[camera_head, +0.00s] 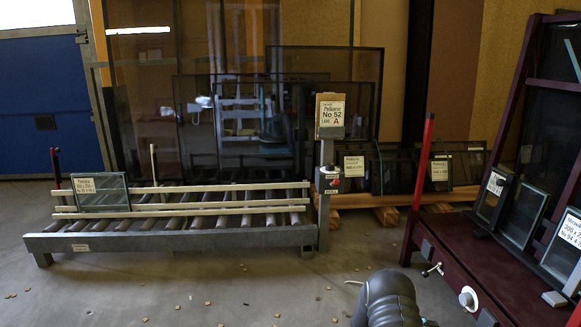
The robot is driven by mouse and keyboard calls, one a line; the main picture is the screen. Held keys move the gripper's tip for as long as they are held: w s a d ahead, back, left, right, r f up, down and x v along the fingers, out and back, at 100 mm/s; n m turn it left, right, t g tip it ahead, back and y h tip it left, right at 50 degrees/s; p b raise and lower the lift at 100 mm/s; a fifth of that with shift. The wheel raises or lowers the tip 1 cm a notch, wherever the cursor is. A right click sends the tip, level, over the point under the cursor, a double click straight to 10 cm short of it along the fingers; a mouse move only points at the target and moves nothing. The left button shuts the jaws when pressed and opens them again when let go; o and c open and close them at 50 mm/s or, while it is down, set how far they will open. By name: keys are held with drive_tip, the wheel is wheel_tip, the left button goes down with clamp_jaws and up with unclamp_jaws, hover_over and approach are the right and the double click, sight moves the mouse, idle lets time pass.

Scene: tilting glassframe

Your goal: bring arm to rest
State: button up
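Part of my arm (388,300) shows as a dark grey, rounded link at the bottom edge, right of the middle. My gripper is outside the picture, so its fingers and anything in them are hidden. A dark red tilting frame (453,258) with glass panes (523,215) leaning on it stands at the right, close to my arm link.
A roller conveyor (180,238) with pale wooden rails and a small labelled pane (100,192) stands at the left. A post with a sign (330,115) marks its right end. More panes (400,170) lean behind. The concrete floor (230,285) in front is open, with small scattered bits.

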drive_tip(key=s+a+r+g+y+p, duration=0.2)
drive_tip(key=s+a+r+g+y, duration=0.2)
drive_tip(key=s+a+r+y, duration=0.65)
drive_tip(key=s+a+r+t+y+p, duration=0.1)
drive_tip(key=s+a+r+t+p, duration=0.2)
drive_tip(key=r, duration=1)
drive_tip(key=s+a+r+t+y+p, duration=0.2)
drive_tip(key=s+a+r+t+p, duration=0.1)
drive_tip(key=s+a+r, duration=0.6)
drive_tip(key=s+a+r+m+t+y+p, duration=0.1)
drive_tip(key=s+a+r+t, duration=0.4)
drive_tip(key=s+r, duration=0.7)
wheel_tip(320, 180, up, 7)
drive_tip(key=shift+s+a+f+y+p, duration=0.1)
drive_tip(key=shift+s+a+y+p, duration=0.05)
drive_tip(key=shift+a+y+p, duration=0.85)
drive_tip(key=shift+a+h, duration=0.1)
drive_tip(key=shift+h, duration=0.15)
